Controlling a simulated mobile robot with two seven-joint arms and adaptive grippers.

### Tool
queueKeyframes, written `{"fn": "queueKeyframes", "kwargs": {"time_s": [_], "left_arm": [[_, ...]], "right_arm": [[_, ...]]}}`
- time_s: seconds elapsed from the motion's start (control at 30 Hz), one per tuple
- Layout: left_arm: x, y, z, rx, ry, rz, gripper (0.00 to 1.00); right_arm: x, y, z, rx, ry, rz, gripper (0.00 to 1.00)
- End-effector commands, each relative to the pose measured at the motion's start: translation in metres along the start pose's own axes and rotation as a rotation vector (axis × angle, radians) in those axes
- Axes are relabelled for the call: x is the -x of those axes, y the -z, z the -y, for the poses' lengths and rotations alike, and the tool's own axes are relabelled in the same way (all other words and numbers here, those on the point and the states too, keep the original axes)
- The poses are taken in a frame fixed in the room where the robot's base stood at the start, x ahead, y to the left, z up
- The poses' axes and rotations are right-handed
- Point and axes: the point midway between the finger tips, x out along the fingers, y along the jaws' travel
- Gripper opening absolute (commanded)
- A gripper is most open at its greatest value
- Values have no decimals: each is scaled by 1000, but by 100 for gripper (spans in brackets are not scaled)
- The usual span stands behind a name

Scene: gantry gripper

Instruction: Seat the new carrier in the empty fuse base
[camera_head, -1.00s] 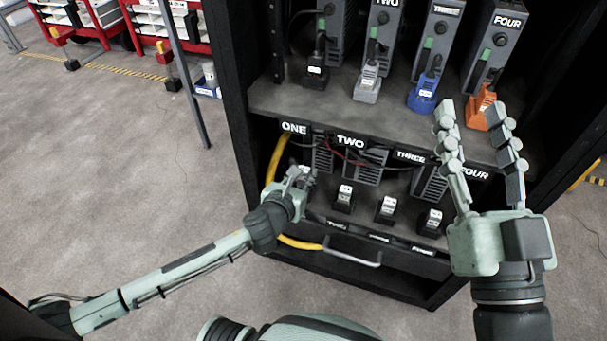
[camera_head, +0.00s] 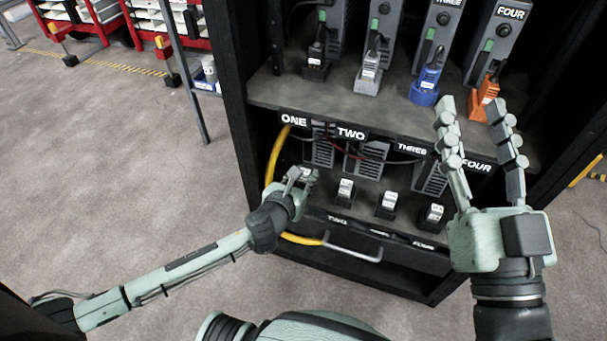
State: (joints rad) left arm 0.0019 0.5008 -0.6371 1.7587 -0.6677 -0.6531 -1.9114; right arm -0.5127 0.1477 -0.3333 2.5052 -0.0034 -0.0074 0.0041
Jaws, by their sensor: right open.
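My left gripper (camera_head: 306,179) is low in the cabinet, at the left end of the row of fuse carriers, under the label ONE. Its fingers are close together around a small pale shape. I cannot tell whether that is the new carrier or whether the fingers are shut on it. The hand hides the fuse base there. To its right stand black carriers with white labels: one (camera_head: 345,190), another (camera_head: 387,205) and a third (camera_head: 431,218). My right gripper (camera_head: 474,108) is open and empty, raised in front of the cabinet's right side.
An upper shelf (camera_head: 400,116) holds units with black, grey, blue (camera_head: 424,92) and orange (camera_head: 484,101) plugs. A yellow cable (camera_head: 274,158) hangs at the cabinet's left. A metal handle (camera_head: 352,254) sticks out below the carriers. The floor (camera_head: 130,180) to the left is clear.

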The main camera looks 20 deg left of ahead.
Motion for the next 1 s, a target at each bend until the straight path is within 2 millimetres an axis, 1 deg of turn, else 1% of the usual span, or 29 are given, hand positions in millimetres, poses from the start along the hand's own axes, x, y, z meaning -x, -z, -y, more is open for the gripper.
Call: {"fn": "queueKeyframes", "kwargs": {"time_s": [0.03, 0.1, 0.13, 0.4, 0.53, 0.67, 0.9, 1.0], "left_arm": [[0, 2, -1, 0, -2, -4, 37], [0, 2, -1, 0, -2, -4, 45], [0, 2, -1, 0, -2, -5, 46], [1, 2, -1, -1, -2, -4, 46], [10, 3, -1, -1, -2, -5, 46], [32, 3, -1, -3, 0, -5, 46], [84, 3, 0, -2, 0, -7, 46], [101, 3, 0, -2, -1, -6, 46]], "right_arm": [[0, 0, 0, 0, 0, 0, 43], [0, 0, 0, 0, 0, 0, 43], [0, 0, 0, 0, 0, 0, 43], [0, 0, 0, 0, 0, 0, 43], [0, 0, 0, 0, 0, 0, 43], [0, 0, 0, 0, 0, 0, 43], [0, 0, 0, 0, 0, 0, 43], [0, 0, 0, 0, 0, 0, 43]]}}
